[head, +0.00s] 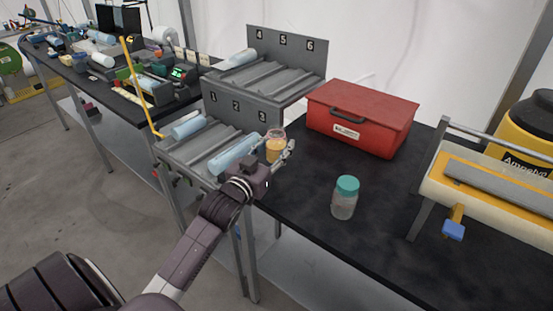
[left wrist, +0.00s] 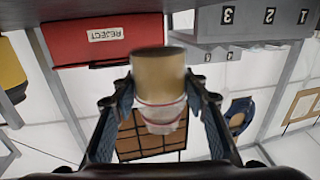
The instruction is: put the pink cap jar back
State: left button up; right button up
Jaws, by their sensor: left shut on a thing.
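My left gripper (head: 280,153) is shut on a jar with tan-orange contents (head: 275,149) and a pale pinkish top. It holds the jar upright beside the right end of the lower rack, near number 3. In the left wrist view, which is upside down, the jar (left wrist: 158,75) sits between the two fingers of the left gripper (left wrist: 160,92). Its pinkish-white cap end (left wrist: 160,117) points down in that picture. Whether the jar touches the table is unclear. My right gripper is not in view.
A teal-capped jar (head: 344,203) stands on the black table (head: 310,215). A red reject box (head: 362,115) is behind it. The grey rack (head: 250,112), numbered 1 to 6, holds several pale blue cylinders. A yellow-and-cream machine (head: 490,185) stands at right. Table space around the teal-capped jar is clear.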

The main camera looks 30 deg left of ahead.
aim_at(276, 159)
pick_arm(q)
notch_tip(276, 159, down, 4)
jog(key=shift+f, duration=0.25)
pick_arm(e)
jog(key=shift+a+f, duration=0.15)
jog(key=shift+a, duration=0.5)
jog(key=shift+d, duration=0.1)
pick_arm(q)
jog(key=shift+f, duration=0.15)
jog(key=o, duration=1.4)
jog(key=shift+c, duration=0.2)
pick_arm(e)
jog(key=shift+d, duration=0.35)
